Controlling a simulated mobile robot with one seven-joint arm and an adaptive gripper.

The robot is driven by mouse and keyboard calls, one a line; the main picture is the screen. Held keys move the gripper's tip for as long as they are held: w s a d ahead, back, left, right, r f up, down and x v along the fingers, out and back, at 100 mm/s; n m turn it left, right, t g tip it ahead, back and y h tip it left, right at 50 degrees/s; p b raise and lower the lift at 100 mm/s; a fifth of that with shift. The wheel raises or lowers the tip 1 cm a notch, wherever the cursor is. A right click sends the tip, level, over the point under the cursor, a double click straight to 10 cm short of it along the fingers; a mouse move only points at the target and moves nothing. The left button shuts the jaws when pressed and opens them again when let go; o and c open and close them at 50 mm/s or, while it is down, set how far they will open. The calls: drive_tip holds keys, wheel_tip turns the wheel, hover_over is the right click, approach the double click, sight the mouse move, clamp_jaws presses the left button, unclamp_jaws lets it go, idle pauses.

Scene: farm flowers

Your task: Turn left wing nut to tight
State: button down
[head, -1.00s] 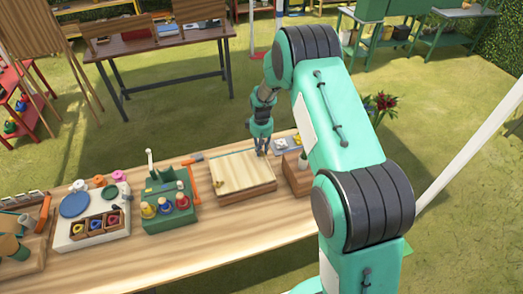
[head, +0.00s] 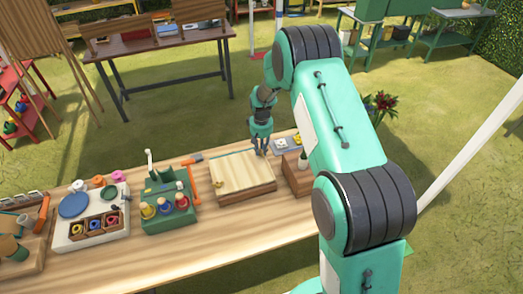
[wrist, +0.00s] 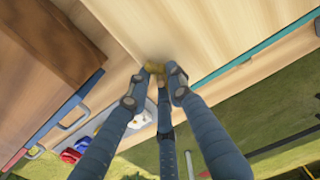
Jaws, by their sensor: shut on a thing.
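A pale wooden press board (head: 240,172) lies on the long wooden table, and its top also fills the upper part of the wrist view (wrist: 215,30). My gripper (head: 262,151) points down at the board's far right corner. In the wrist view my gripper (wrist: 157,72) has its three dark fingers closed around a small brass wing nut (wrist: 154,68) at the board's edge. The fingers hide most of this nut, so its turn angle cannot be told. Another small brass piece (head: 220,183) shows on the near left part of the board.
A wooden box (head: 298,176) stands close to the right of the board. A white tray (head: 92,232) with small cups lies further left. Bare table lies in front.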

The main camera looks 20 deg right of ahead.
sight(261, 151)
drive_tip(key=c, duration=1.6)
unclamp_jaws()
drive_tip(key=shift+s+a, duration=0.15)
drive_tip(key=shift+a, duration=0.1)
drive_tip(key=shift+d, duration=0.1)
drive_tip(key=shift+r, duration=0.15)
drive_tip(key=shift+r, duration=5.9)
drive_tip(key=shift+r, duration=0.1)
